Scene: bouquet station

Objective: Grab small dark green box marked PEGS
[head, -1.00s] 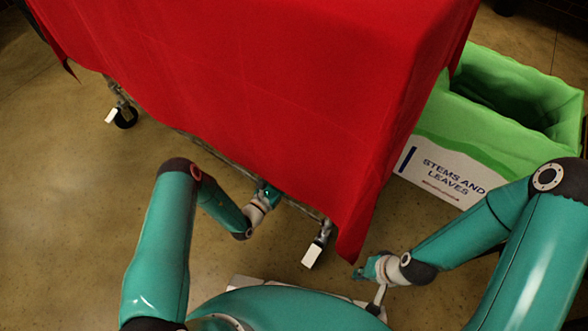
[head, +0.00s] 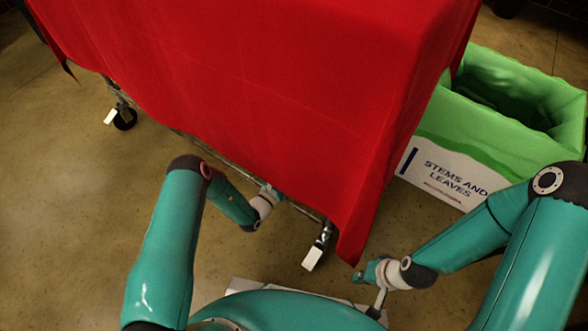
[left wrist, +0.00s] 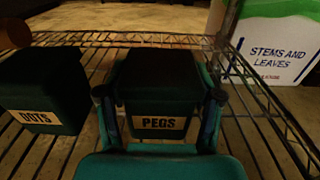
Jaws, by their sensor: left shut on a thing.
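The dark green box marked PEGS (left wrist: 158,78) sits on a wire shelf (left wrist: 262,128) in the left wrist view, its label facing me. My left gripper (left wrist: 158,96) has a finger on each side of the box and is shut on it. In the head view my left gripper (head: 272,193) reaches in at the lower edge of the red cloth, its tips largely hidden, and the box is not visible there. My right gripper (head: 366,273) is low near the cloth's right corner, too small to tell whether it is open.
A dark green box marked DOTS (left wrist: 42,90) stands left of the PEGS box, with a gap between. The red cloth (head: 260,90) drapes over the wheeled cart. A green-lined bin marked STEMS AND LEAVES (head: 445,180) stands to the right. Floor at left is clear.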

